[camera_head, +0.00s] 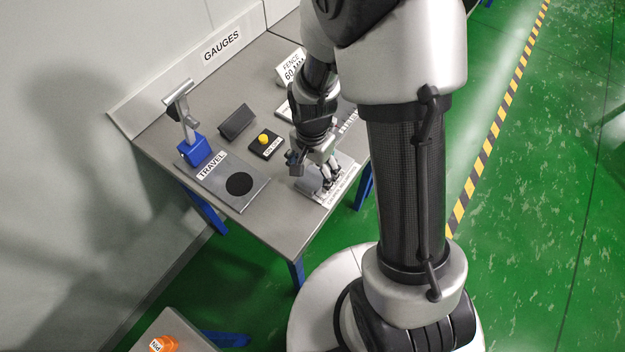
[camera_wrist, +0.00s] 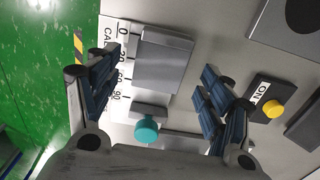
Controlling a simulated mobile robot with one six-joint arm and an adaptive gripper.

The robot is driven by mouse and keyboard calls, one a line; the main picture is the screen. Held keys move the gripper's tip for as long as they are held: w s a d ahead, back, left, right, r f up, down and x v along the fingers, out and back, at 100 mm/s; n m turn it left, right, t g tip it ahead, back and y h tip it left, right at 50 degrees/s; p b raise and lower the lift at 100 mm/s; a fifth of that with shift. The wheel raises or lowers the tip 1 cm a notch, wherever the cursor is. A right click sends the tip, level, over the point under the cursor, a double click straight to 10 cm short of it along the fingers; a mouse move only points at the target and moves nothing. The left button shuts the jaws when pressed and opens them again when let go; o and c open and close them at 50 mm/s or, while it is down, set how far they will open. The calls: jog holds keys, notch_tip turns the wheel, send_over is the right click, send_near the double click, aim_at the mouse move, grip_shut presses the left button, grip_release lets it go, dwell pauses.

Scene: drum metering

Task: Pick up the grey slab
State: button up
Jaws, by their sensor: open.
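A light grey slab (camera_wrist: 163,60) lies by the numbered scale on the white plate in the wrist view. In the head view a grey block (camera_head: 307,183), seemingly the same slab, shows beside my fingers, partly hidden. My gripper (camera_head: 327,178) is low over the front right of the table. In the wrist view my gripper (camera_wrist: 160,84) is open and empty, one finger to each side of the slab's lower part. I cannot tell how far the fingertips are above the plate.
A teal knob (camera_wrist: 146,130) on a grey block sits just below the slab. A black box with a yellow button (camera_head: 264,138), a dark wedge (camera_head: 237,121), the TRAVEL plate (camera_head: 218,178) and a blue-based stand (camera_head: 194,150) are to the left. The table's front corner is clear.

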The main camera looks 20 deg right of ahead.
jog(key=shift+f, duration=0.9)
jog(key=shift+r, duration=0.1)
jog(key=c, duration=1.2)
jog(key=shift+o, duration=0.2)
jog(key=shift+r, duration=0.1)
